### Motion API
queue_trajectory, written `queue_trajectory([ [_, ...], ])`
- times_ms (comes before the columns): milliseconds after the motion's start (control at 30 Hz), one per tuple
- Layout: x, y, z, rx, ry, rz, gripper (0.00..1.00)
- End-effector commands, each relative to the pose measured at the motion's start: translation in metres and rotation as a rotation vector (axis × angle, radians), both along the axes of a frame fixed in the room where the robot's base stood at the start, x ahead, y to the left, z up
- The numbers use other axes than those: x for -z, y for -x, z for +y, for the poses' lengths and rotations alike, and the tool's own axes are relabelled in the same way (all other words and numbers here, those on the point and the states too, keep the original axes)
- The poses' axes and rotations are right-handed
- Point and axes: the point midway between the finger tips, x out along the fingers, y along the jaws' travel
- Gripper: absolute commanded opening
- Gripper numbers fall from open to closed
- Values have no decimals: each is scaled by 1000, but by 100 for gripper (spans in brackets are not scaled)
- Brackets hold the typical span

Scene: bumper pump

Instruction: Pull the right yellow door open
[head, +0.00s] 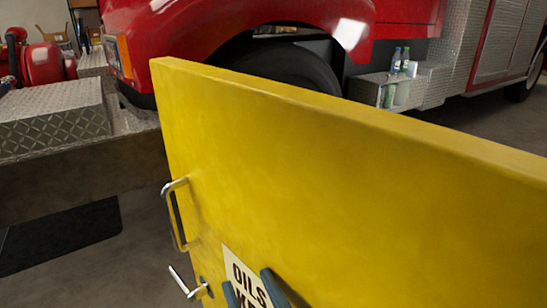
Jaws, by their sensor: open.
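A large yellow door (310,170) fills the middle and right of the head view. Its thick top edge slopes down to the right. A bare metal pull handle (175,215) is fixed near its left edge. Below that is a small metal lever (188,284), sticking out to the left. A white sign (240,268) on the door reads "OILS" and is partly hidden. My gripper (252,290) shows at the bottom edge as two dark blue-grey fingers, spread apart in front of the sign, right of both handle and lever. Nothing shows between them; whether they touch the door I cannot tell.
A red fire truck (200,25) stands behind the door, with bottles (400,60) on its side step. A diamond-plate bumper (55,115) is at left. A dark mat (65,238) lies on the floor there. Bare floor shows left of the door.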

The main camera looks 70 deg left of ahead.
Motion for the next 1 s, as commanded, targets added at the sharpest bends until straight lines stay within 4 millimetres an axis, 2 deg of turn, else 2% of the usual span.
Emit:
queue_trajectory([
  [633,0,-10,-45,4,0,-1,47],
  [1000,0,-10,-50,2,0,-1,47],
])
